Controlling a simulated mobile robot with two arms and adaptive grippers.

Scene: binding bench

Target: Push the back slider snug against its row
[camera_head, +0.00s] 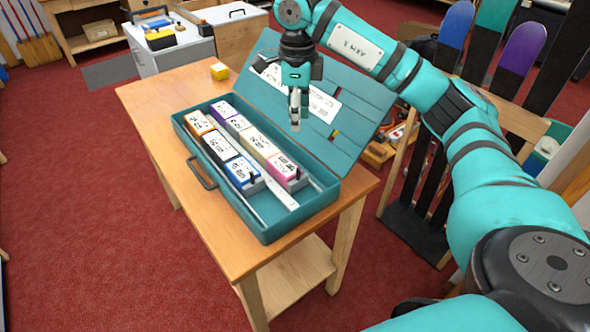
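An open teal case (262,228) lies on the wooden bench. It holds two rows of labelled blocks. The back row, nearer the lid, has a purple-edged block (222,109), pale ones in the middle and a pink-edged block (283,167) at its near end. What looks like the back slider (299,181), a small grey piece with a dark knob, sits at that end; any gap is too small to tell. A similar piece (255,186) sits by the blue-edged block (240,172) in the front row. My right gripper (294,126) points down above the case, fingers together, apparently empty.
The raised lid (355,103) with white label sheets stands behind my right gripper. A pale divider strip (284,196) runs between the row ends. A handle (202,173) sticks out at the case's front.

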